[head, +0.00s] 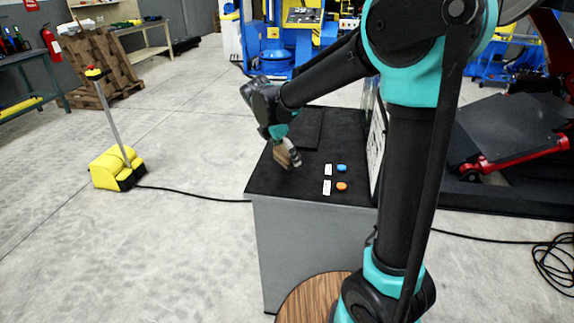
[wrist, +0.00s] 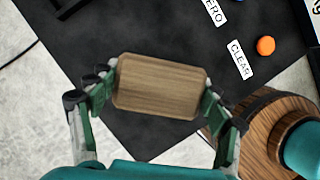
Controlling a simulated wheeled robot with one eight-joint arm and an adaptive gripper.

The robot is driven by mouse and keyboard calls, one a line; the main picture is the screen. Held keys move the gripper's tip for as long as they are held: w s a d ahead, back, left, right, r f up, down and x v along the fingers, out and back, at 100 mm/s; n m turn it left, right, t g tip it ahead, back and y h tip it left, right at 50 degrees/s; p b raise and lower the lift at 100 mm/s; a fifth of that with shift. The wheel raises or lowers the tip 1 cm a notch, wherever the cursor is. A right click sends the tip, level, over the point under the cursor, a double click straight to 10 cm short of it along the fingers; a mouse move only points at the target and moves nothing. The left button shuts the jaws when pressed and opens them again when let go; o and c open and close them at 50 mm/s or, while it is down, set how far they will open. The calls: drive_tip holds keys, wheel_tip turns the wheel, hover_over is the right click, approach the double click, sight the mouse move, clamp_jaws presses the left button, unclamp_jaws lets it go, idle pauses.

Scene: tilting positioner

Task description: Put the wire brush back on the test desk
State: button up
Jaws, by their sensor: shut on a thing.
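The wire brush shows its brown wooden back in the wrist view (wrist: 158,86) and is a small tilted block in the head view (head: 288,155). My gripper (wrist: 160,88) is shut on it, with one finger at each short end. Its bristles are hidden underneath. The test desk (head: 305,185) is a grey cabinet with a black top, which also fills much of the wrist view (wrist: 150,30). The brush is over the left part of this top; I cannot tell whether it touches it.
A blue button (head: 342,168) and an orange button (head: 342,186) with white labels sit on the desk to the right of the brush. A panel (head: 376,140) stands at the desk's right edge. A yellow pedestal (head: 118,167) stands on the floor at left.

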sight(287, 173)
drive_tip(key=shift+f, duration=2.15)
drive_tip(key=shift+f, duration=0.1)
drive_tip(key=o, duration=1.2)
drive_tip(key=v, duration=1.2)
